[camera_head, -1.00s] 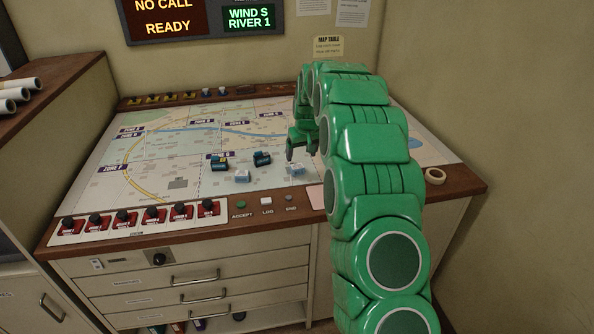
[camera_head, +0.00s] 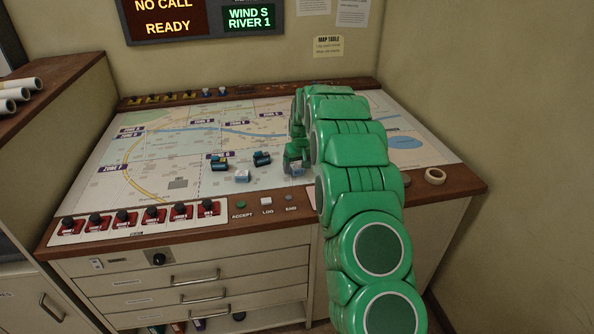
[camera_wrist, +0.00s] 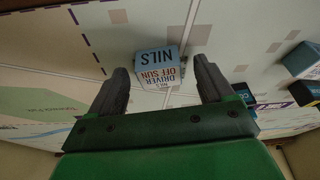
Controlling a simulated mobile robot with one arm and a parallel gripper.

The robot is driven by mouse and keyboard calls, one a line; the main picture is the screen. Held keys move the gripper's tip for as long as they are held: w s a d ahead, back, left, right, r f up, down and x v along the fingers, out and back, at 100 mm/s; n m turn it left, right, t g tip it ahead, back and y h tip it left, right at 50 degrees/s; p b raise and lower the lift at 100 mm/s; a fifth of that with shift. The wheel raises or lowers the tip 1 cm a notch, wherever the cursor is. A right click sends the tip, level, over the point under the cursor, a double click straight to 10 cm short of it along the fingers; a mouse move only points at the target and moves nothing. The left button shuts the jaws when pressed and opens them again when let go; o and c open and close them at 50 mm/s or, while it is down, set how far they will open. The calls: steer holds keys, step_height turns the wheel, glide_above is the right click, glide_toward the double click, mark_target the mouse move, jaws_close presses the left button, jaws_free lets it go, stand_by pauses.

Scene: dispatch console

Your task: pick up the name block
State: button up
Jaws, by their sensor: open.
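The name block (camera_wrist: 158,68) is a small blue-grey block with a pale lettered face reading "NILS" and "DRIVER OFF SUN". In the wrist view it sits on the map, between and just beyond my fingertips, with gaps on both sides. In the head view the name block (camera_head: 297,170) is mostly hidden by my gripper (camera_head: 291,164), which is low over the map. The jaws are open and hold nothing.
A second pale blue block (camera_head: 243,176) and two dark blocks, one (camera_head: 219,163) and another (camera_head: 262,158), stand left of my gripper. Red switches (camera_head: 154,214) line the front edge. A tape roll (camera_head: 435,176) lies at the right. The map's right side is clear.

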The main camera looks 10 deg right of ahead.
steer(key=shift+w+f, duration=0.15)
steer(key=shift+f, duration=0.35)
steer(key=c, duration=1)
steer(key=shift+r, duration=0.1)
steer(key=shift+c, duration=0.2)
